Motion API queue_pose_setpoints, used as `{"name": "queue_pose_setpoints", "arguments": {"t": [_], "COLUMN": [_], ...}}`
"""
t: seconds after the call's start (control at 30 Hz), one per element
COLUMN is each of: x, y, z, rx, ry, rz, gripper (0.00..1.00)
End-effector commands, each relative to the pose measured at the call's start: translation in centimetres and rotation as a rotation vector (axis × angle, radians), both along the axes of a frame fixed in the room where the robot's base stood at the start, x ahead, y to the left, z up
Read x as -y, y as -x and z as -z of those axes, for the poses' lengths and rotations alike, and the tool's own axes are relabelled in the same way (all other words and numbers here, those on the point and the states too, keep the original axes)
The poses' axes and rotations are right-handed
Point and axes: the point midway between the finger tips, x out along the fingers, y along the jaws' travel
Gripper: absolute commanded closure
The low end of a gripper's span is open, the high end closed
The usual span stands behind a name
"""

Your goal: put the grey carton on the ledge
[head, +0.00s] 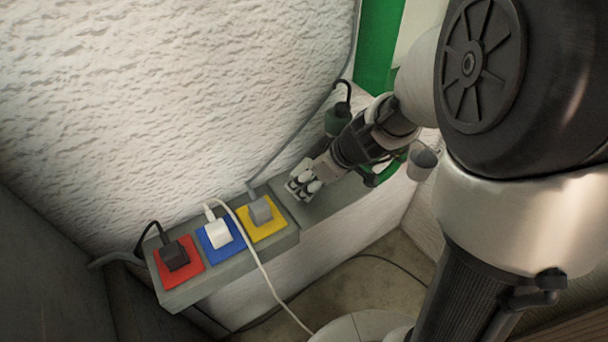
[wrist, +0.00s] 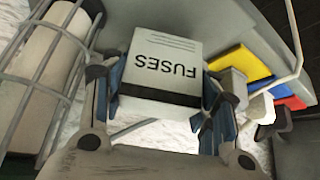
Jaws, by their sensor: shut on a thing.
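The grey carton (wrist: 170,50) is a small pale box with a dark band and the word FUSES, upside down in the wrist view. My gripper (wrist: 162,88) is shut on it, with a blue-padded finger on each side. In the head view my gripper (head: 303,184) is at the ledge (head: 322,203), just right of the yellow plate. The carton is small and partly covered by the fingers there. I cannot tell whether it touches the ledge. The grey ledge (wrist: 232,28) also shows behind the carton in the wrist view.
Red (head: 190,268), blue (head: 234,247) and yellow (head: 272,228) plates with plugs and cables fill the ledge's left part. A green-and-black corded object (head: 338,121) is behind my gripper. A wire cage around a white cylinder (wrist: 45,75) is close on the wrist view's left.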

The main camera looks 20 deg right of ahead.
Motion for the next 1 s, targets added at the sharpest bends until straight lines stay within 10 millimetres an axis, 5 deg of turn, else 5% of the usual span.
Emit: {"name": "queue_pose_setpoints", "arguments": {"t": [0.13, 0.57, 0.6, 0.87, 1.0], "x": [0.0, 0.0, 0.0, 0.0, 0.0], "y": [0.0, 0.0, 0.0, 0.0, 0.0], "z": [2.0, 2.3, 2.3, 2.2, 2.2], "rx": [0.000, 0.001, 0.001, 0.001, 0.001], "ry": [0.000, 0.000, 0.001, 0.001, 0.001], "rz": [0.001, 0.001, 0.001, 0.001, 0.001], "gripper": [0.70, 0.70, 0.44, 0.26, 0.25]}}
